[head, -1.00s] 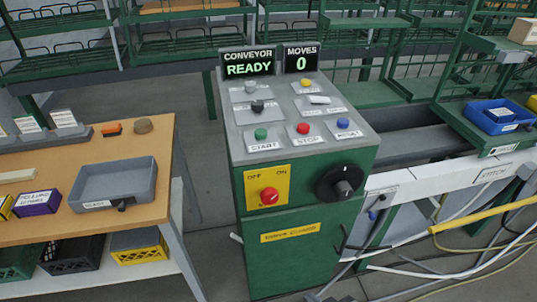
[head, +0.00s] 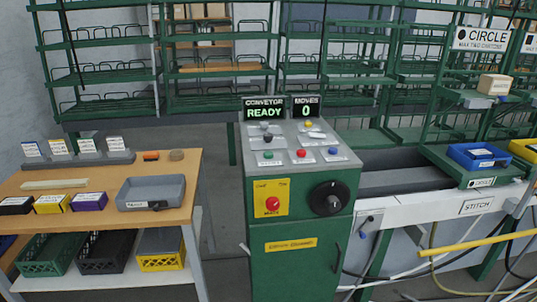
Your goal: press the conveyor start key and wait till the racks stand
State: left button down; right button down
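The green control cabinet (head: 300,215) stands in the middle of the head view. On its sloped grey top (head: 322,165) are a green start key (head: 267,155), a red stop key (head: 301,153) and a blue key (head: 332,150). Behind the panel one display reads CONVEYOR READY (head: 264,109) and another reads MOVES 0 (head: 307,107). On the cabinet front are a red knob on a yellow plate (head: 263,187) and a black dial (head: 327,199). Green wire racks (head: 110,75) stand along the back. Neither of my grippers shows.
A wooden table (head: 180,215) with a grey tray (head: 150,203) and small labelled boxes stands at the left. At the right is the white STITCH conveyor frame (head: 420,212) with a blue bin (head: 462,155). Cables and a yellow pipe (head: 480,243) run low at the right.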

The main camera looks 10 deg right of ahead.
aim_at(267, 154)
jog(key=z, duration=0.35)
jog(key=i, duration=0.7)
jog(key=z, duration=0.65)
